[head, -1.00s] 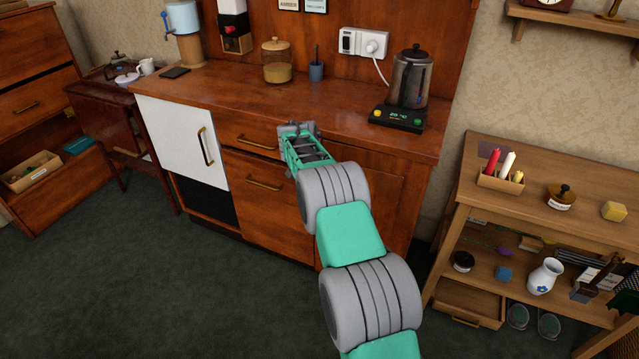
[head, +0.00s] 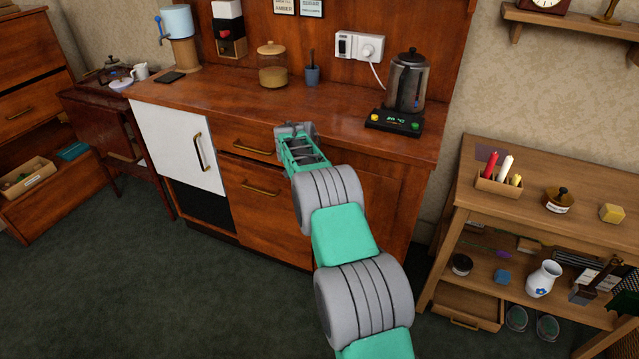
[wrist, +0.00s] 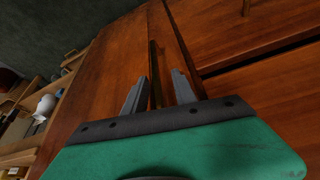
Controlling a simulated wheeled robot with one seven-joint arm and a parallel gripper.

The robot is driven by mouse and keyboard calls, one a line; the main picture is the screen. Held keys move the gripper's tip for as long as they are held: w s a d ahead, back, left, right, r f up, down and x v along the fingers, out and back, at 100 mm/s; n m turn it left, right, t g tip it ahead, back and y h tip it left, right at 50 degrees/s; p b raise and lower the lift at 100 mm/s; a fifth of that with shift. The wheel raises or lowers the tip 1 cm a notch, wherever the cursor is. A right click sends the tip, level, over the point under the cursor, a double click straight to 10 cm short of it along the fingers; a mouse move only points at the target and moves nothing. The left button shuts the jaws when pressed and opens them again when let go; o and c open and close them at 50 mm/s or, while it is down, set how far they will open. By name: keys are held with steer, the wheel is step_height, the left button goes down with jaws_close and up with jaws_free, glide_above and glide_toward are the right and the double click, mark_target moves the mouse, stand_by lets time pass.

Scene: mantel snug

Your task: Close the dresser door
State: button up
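The wooden dresser (head: 265,215) stands against the wall, with a worktop. Its right-hand door (head: 378,190) is partly hidden behind my arm in the head view. In the wrist view, which is turned roughly upside down, the door's wooden face (wrist: 110,70) shows on the left. A thin dark upright bar, apparently its handle (wrist: 154,65), lies between my fingers. My gripper (head: 297,128) is at the dresser front; the wrist view shows its two grey fingers (wrist: 160,76) apart, one on each side of the bar. Contact, and how far the door stands open, cannot be told.
A white door (head: 175,145) and drawers are to the left. An open shelf unit (head: 530,215) stands close on the right. The carpet (head: 150,290) in front is clear.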

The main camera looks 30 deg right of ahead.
steer(key=v, duration=0.7)
steer(key=shift+a+r+p, duration=0.15)
steer(key=shift+r+p, duration=0.15)
steer(key=shift+r, duration=0.05)
steer(key=shift+s, duration=0.1)
steer(key=s+a+r+n+t+y+p, duration=0.1)
steer(key=s+a+r+n+p, duration=0.25)
steer(key=s+a+r, duration=0.4)
steer(key=s+a+r+n+y+p, duration=0.1)
steer(key=s+a+r+n+p, duration=0.3)
steer(key=s+r, duration=0.6)
steer(key=s+a+r+n+y+p, duration=0.1)
steer(key=s+a+n+p, duration=0.1)
steer(key=s, duration=0.6)
steer(key=s+a+r+n+y+p, duration=0.1)
steer(key=s+a+n+p, duration=0.2)
steer(key=s+a, duration=0.4)
steer(key=s, duration=0.2)
steer(key=shift+s+r+p, duration=0.3)
steer(key=shift+p, duration=0.1)
